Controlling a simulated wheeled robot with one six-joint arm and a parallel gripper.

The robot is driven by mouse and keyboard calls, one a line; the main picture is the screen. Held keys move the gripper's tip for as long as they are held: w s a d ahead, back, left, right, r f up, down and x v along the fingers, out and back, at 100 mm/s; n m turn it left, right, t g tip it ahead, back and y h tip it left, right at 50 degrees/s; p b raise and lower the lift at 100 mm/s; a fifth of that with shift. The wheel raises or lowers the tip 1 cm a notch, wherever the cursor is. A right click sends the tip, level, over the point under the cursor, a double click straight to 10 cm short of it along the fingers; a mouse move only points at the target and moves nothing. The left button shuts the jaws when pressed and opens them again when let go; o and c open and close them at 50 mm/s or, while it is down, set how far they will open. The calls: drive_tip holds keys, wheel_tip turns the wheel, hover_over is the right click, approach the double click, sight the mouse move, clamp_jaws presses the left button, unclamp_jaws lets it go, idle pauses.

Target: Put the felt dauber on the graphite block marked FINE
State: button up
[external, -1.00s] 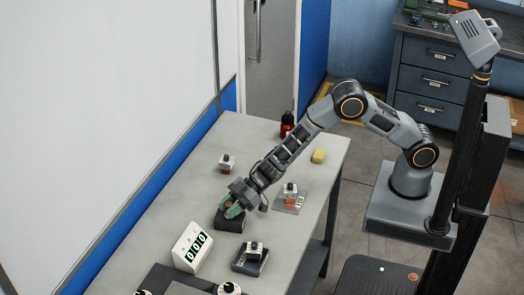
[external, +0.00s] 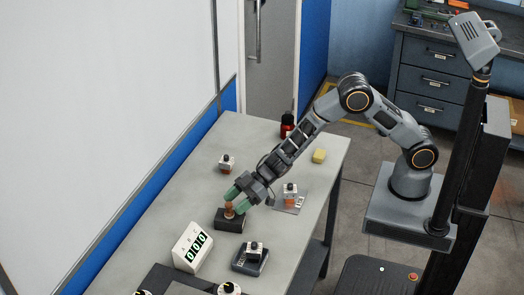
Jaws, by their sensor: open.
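The felt dauber (external: 229,210), a small brown piece with a rounded top, stands upright on a dark block (external: 229,223) near the middle of the table. I cannot read any marking on this block, so I cannot tell whether it is the one marked FINE. My gripper (external: 236,199) has green fingers and is open, just above and to the right of the dauber. The fingers overlap the dauber's top edge in the picture, and I cannot tell whether they touch it.
A white-and-black knobbed piece sits on a dark grey base (external: 243,266) in front. Another stands on a light grey plate (external: 299,206) to the right, and one more (external: 226,163) behind. A white counter display (external: 191,247) stands front left. A yellow block (external: 319,156) and red bottle (external: 287,124) are farther back.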

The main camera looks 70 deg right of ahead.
drive_tip(key=d+r+m+t+h, duration=0.4)
drive_tip(key=d+r+h, duration=0.1)
drive_tip(key=d+r, duration=0.95)
drive_tip(key=s+d+r+m+h, duration=0.4)
drive_tip(key=s+d+r+h, duration=0.15)
drive_tip(key=d, duration=0.45)
drive_tip(key=s+d+f+m+g, duration=0.1)
drive_tip(key=s+d+g, duration=0.2)
drive_tip(key=s, duration=0.7)
drive_tip(key=s+d+m+g, duration=0.2)
drive_tip(key=s+d+g, duration=0.1)
drive_tip(key=s, duration=0.8)
drive_tip(key=shift+d+f+g, duration=0.15)
drive_tip(key=shift+f+g, duration=0.15)
drive_tip(key=shift+f, duration=0.1)
